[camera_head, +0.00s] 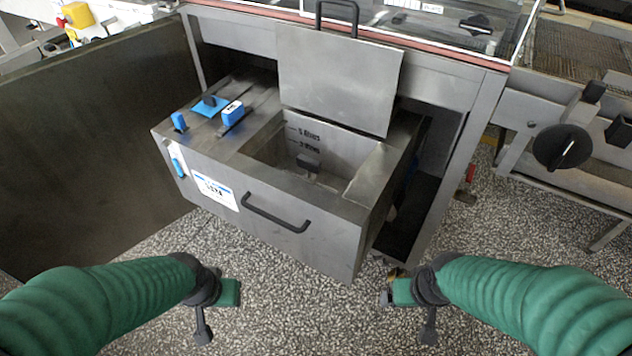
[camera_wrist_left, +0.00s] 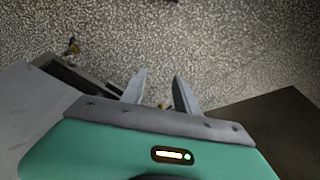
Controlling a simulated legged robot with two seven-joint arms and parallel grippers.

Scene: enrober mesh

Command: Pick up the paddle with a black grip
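A flat blue paddle (camera_head: 205,107) with a small black grip (camera_head: 210,100) on it lies on the steel top of the pulled-out drawer unit, left of its open well. My left gripper (camera_head: 203,335) is low in front of the unit over the speckled floor, well apart from the paddle. In the left wrist view its two fingers (camera_wrist_left: 160,88) stand apart with nothing between them. My right gripper (camera_head: 428,332) is low at the right over the floor; its finger gap is not visible. The paddle is not identifiable in the left wrist view.
A blue labelled block (camera_head: 232,113) and a blue knob (camera_head: 179,121) are beside the paddle. A raised steel lid (camera_head: 340,75) stands behind the well. A black handle (camera_head: 275,213) sticks out in front. A dark panel (camera_head: 90,150) stands at left.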

